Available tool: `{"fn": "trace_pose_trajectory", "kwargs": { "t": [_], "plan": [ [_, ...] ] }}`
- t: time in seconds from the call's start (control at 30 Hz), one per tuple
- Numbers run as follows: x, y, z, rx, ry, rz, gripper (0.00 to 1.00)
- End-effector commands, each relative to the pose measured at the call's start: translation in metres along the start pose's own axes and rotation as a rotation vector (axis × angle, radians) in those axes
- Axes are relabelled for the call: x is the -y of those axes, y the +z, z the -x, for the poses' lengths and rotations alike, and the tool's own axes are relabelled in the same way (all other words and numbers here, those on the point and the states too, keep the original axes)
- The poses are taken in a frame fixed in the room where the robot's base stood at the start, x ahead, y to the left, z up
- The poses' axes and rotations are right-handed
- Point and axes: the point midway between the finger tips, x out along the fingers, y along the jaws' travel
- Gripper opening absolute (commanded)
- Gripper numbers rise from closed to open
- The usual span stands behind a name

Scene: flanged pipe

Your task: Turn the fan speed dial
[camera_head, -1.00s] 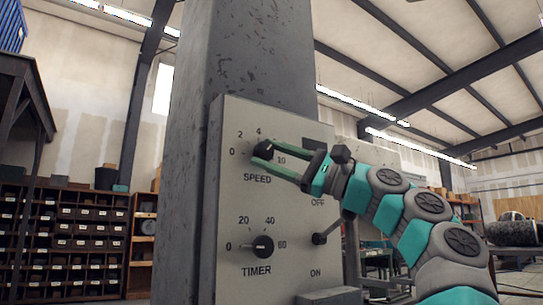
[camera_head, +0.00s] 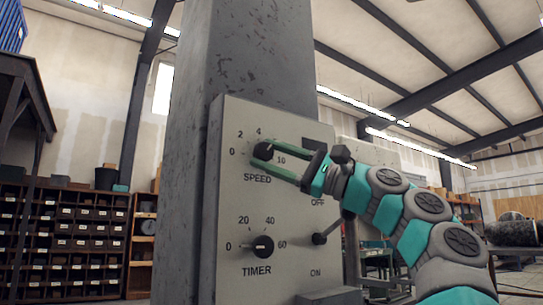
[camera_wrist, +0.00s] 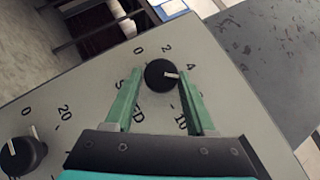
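The speed dial (camera_head: 264,149) is a black round knob with a white pointer line, on a grey control panel (camera_head: 228,200). In the wrist view the speed dial (camera_wrist: 160,75) lies just beyond and between the two green fingertips, its pointer directed to the right, near the 4. My gripper (camera_head: 258,157) reaches in from the right with its fingers spread around the dial. The fingers partly hide the SPEED label and dial numbers.
The timer dial (camera_head: 262,246) sits below the speed dial. An on/off lever (camera_head: 325,232) sticks out at the panel's right, below my gripper. The panel is fixed to a grey column (camera_head: 245,60). A shelf of bins (camera_head: 70,240) stands far left.

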Motion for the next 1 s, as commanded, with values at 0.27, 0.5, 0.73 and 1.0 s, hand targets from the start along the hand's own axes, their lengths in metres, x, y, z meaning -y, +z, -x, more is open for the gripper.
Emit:
{"fn": "trace_pose_trajectory", "kwargs": {
  "t": [0.27,0.5,0.73,1.0],
  "plan": [
    [0.0,0.0,0.0,0.0,-0.001,0.0,0.82],
    [0.001,0.0,0.001,0.0,-0.002,0.0,0.82],
    [0.001,0.0,0.023,0.0,-0.006,-0.001,0.82],
    [0.001,0.001,0.061,0.001,-0.004,-0.001,0.82]
  ]
}}
